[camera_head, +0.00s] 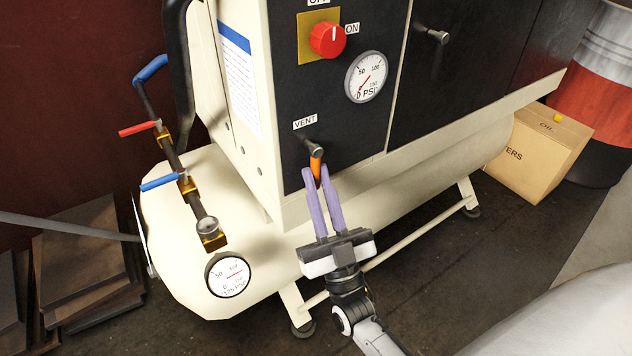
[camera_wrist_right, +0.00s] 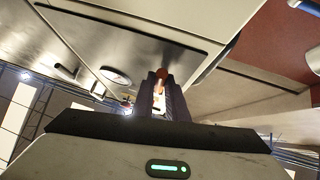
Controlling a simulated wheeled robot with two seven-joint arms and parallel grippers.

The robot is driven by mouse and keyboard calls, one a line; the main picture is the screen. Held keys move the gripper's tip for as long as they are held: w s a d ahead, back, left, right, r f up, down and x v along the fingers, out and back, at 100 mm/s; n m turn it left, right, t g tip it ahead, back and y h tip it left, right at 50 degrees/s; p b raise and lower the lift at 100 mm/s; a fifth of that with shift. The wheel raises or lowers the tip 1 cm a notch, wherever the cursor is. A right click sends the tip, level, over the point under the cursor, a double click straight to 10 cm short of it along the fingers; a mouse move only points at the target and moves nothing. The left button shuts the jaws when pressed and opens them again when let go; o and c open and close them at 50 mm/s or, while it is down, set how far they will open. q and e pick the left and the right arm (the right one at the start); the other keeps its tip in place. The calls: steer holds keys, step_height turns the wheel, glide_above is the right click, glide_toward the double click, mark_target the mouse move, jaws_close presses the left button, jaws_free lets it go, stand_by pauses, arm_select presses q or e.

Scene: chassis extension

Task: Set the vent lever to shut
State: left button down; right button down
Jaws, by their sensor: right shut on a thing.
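The vent lever (camera_head: 315,160) is on the black front panel, just below the white VENT label (camera_head: 305,122). It has a dark pivot and an orange handle that hangs downward. My right gripper (camera_head: 316,180) has its purple fingers shut on the orange handle's lower end. In the right wrist view the orange handle (camera_wrist_right: 161,76) shows between the fingertips (camera_wrist_right: 159,84). The lever's tip is partly hidden by the fingers. My left gripper is not in view.
A red knob (camera_head: 327,40) on a yellow plate and a pressure gauge (camera_head: 366,77) sit above the lever. Pipes with blue and red handles (camera_head: 160,182) and a second gauge (camera_head: 228,274) stand at left. A cardboard box (camera_head: 537,148) and a drum (camera_head: 600,90) are at right.

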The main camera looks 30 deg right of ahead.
steer(key=c, duration=1.7)
jaws_free()
steer(key=shift+c, duration=0.2)
steer(key=v, duration=0.7)
steer(key=shift+s+f+b, duration=0.2)
steer(key=shift+f+b, duration=0.05)
steer(key=shift+b, duration=0.05)
